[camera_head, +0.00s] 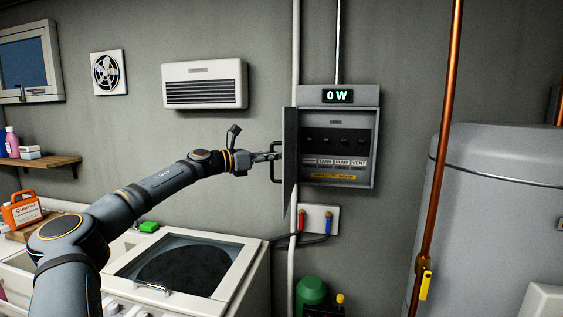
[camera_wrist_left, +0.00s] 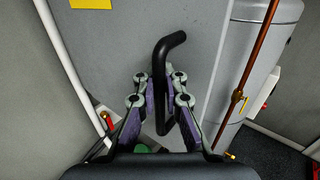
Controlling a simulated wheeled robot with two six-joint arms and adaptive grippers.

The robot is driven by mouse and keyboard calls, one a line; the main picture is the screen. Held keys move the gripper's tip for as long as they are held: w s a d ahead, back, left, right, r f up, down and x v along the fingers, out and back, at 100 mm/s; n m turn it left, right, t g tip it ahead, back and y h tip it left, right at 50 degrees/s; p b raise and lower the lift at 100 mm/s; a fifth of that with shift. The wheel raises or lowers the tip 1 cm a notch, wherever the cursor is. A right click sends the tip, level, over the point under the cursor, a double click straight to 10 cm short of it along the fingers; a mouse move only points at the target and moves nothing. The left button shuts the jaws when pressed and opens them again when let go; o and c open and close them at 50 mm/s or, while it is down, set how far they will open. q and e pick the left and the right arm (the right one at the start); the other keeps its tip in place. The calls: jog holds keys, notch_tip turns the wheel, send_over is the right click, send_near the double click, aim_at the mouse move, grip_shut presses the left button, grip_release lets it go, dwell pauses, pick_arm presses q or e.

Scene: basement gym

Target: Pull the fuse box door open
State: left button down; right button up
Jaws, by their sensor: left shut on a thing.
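The grey fuse box (camera_head: 338,92) hangs on the back wall, with a lit display reading "0 W" on top. Its door (camera_head: 290,150) stands open, swung out on the left side and seen nearly edge-on. The inside shows several dark switches and labels. My left gripper (camera_head: 274,156) is at the dark door handle (camera_head: 276,176). In the left wrist view the handle (camera_wrist_left: 172,42) runs between the fingers of my left gripper (camera_wrist_left: 162,90), which are shut on it. The door's flat face (camera_wrist_left: 115,45) fills the area beyond. My right gripper is not in view.
A copper pipe (camera_head: 447,120) and a grey tank (camera_head: 492,200) stand to the right. A washing machine (camera_head: 245,250) is below my left arm. A white pipe (camera_head: 295,60) runs behind the door. Red and blue taps (camera_head: 314,219) sit below the box.

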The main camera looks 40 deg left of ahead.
pick_arm(q)
jog(key=shift+d+f, duration=0.15)
jog(key=shift+f, duration=0.1)
jog(key=shift+d, duration=0.15)
jog(key=shift+w+f, duration=0.1)
jog(key=c, duration=1.7)
grip_release()
jog(key=shift+c, duration=0.2)
jog(key=shift+o, duration=0.2)
jog(key=shift+s, duration=0.2)
jog(key=shift+s+r, duration=0.15)
jog(key=shift+r, duration=0.05)
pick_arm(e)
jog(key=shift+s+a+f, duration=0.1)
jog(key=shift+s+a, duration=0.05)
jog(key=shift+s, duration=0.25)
pick_arm(q)
jog(key=shift+r, duration=0.1)
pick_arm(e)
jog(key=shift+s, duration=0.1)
